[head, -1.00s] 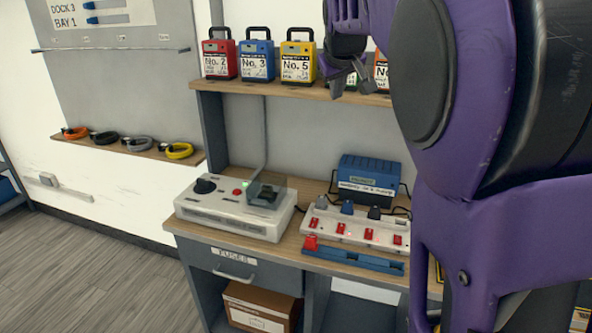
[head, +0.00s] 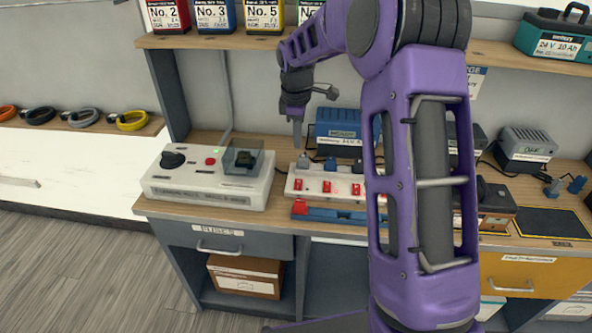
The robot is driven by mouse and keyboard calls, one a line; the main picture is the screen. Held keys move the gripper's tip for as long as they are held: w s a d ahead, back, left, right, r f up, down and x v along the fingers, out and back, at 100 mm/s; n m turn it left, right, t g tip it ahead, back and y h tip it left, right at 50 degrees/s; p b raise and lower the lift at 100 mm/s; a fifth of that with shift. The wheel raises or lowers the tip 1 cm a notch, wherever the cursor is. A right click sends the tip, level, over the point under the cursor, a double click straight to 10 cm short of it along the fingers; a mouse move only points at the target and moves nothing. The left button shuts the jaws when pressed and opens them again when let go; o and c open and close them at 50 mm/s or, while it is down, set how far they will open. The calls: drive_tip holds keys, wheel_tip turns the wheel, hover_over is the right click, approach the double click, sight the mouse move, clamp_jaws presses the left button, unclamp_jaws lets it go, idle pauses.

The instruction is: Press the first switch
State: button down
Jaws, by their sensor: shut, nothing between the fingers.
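A white power strip (head: 312,193) lies on the workbench with a row of red switches along it. Its leftmost red switch (head: 298,184) shows clear of my arm. A second switch (head: 327,187) and a third switch (head: 356,189) follow to the right; my arm covers the strip's right end. Several plugs stand in the strip's back edge, among them a grey plug (head: 303,160) at the left. My gripper (head: 297,143) is shut and empty, pointing down above and behind the strip's left end, apart from the switches as far as I can tell.
A pale control box (head: 205,178) with a clear cover stands left. A blue charger (head: 338,128) stands behind. A shelf with numbered batteries runs above.

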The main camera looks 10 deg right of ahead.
sight(298, 182)
idle(0.3)
drive_tip(key=f, duration=0.4)
drive_tip(key=w+f, duration=0.1)
drive_tip(key=f, duration=0.9)
drive_tip(key=shift+w+d+b, duration=0.3)
drive_tip(key=shift+b, duration=0.1)
drive_tip(key=shift+w+f, duration=0.1)
drive_tip(key=shift+f, duration=0.25)
drive_tip(key=shift+r, duration=0.15)
drive_tip(key=shift+s, duration=0.3)
